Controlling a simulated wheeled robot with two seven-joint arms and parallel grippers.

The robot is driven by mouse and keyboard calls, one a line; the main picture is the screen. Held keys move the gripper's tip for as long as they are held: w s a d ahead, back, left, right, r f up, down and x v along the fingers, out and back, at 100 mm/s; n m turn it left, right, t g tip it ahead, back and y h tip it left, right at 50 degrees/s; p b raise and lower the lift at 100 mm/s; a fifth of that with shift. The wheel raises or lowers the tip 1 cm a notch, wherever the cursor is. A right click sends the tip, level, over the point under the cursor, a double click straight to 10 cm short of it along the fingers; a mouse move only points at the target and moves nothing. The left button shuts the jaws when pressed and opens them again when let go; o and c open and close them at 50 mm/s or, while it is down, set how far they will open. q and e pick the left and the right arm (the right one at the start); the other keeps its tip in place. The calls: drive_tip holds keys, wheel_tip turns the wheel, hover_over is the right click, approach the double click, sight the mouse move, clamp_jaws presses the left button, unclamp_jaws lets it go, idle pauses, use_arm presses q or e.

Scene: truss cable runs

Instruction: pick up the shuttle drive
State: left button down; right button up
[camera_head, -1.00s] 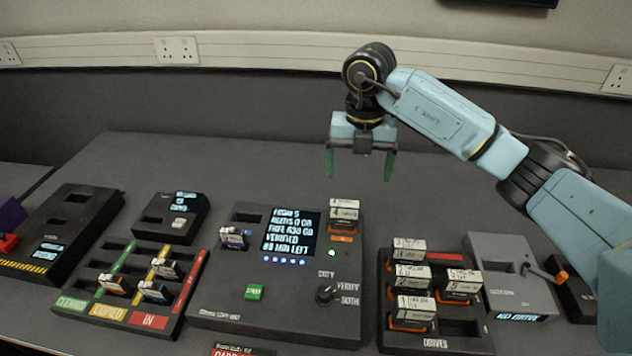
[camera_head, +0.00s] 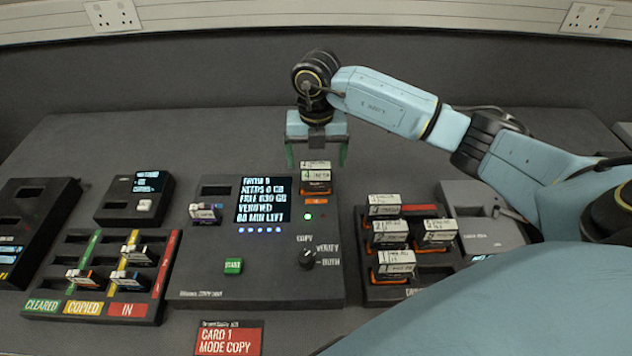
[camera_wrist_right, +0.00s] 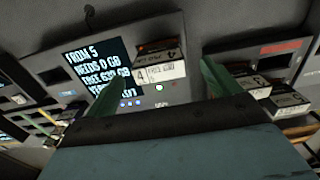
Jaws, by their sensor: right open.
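A drive with white labels and an orange base (camera_head: 316,178) stands in the right-hand slot of the dark copy unit (camera_head: 255,290). The wrist view shows the same drive (camera_wrist_right: 160,70), its label starting with a 4. Several similar drives (camera_head: 390,232) stand in the rack marked DRIVES at the right; their labels are too small to read, so I cannot tell which is the shuttle drive. My right gripper (camera_head: 317,160) is open and empty, its green fingers pointing down around the copy unit drive's top, apparently not touching it. My left gripper is out of view.
A card rack (camera_head: 105,300) marked CLEARED, COPIED and IN lies left of the copy unit, with a small screen box (camera_head: 133,200) behind it. A grey drive unit (camera_head: 487,235) sits at the right, partly behind my arm. The desk behind is clear.

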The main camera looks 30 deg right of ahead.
sight(316, 165)
wheel_tip(316, 165, down, 3)
drive_tip(key=shift+a+f, duration=0.1)
drive_tip(key=shift+f, duration=0.05)
drive_tip(key=c, duration=1.6)
